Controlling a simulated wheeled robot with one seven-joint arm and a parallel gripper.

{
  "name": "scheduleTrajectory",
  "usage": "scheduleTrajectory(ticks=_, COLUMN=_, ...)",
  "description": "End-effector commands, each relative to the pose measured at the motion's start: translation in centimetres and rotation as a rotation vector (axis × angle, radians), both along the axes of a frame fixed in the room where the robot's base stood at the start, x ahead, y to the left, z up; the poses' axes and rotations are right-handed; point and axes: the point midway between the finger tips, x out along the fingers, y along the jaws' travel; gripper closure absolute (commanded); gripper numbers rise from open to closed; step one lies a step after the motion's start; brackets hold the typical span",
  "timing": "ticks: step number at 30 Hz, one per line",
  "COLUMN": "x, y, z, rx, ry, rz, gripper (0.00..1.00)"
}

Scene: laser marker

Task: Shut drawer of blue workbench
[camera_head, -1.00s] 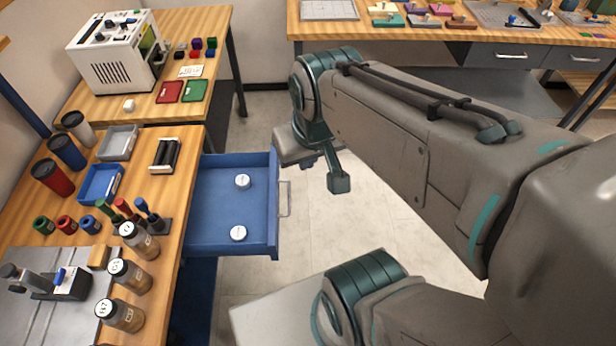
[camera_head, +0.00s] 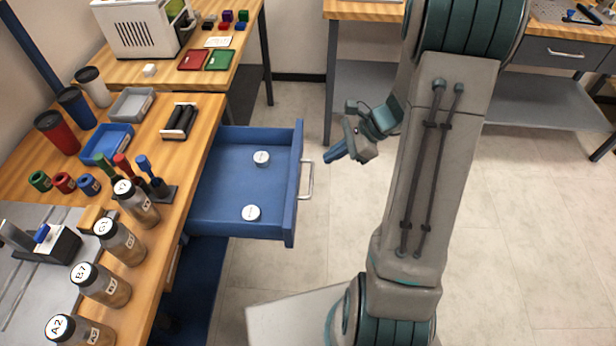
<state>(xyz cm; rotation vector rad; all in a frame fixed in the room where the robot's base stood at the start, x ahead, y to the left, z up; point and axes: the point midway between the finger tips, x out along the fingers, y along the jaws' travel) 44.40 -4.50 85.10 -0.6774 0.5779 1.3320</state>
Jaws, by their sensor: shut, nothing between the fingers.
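The blue workbench's drawer (camera_head: 228,212) is pulled well out to the right from under the wooden top. Two round white-topped items (camera_head: 261,158) lie inside it. Its front panel (camera_head: 293,190) carries a silver handle (camera_head: 307,180) on the outer side. My gripper (camera_head: 334,155) is shut and empty. It appears to the right of the drawer front and above the floor, pointing left toward the handle, with a visible gap between them in the picture. I cannot tell the exact depth of that gap.
The workbench top (camera_head: 190,150) holds cups, trays, tools and several labelled jars (camera_head: 120,240) near its right edge. A second wooden table (camera_head: 360,10) stands at the back. Floor (camera_head: 540,230) is clear on the right.

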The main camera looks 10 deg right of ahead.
Motion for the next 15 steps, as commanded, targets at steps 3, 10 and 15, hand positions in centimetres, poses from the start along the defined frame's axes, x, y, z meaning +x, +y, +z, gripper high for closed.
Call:
scheduleTrajectory(ticks=3, x=1.1, y=-1.4, z=-3.5, rx=0.062, ry=0.059, rz=-0.122, gripper=1.0)
scheduleTrajectory(ticks=10, x=1.9, y=-1.9, z=-5.5, rx=0.106, ry=0.097, rz=-0.207, gripper=1.0)
scheduleTrajectory(ticks=15, x=2.4, y=-0.1, z=-7.1, rx=0.107, ry=0.1, rz=-0.207, gripper=1.0)
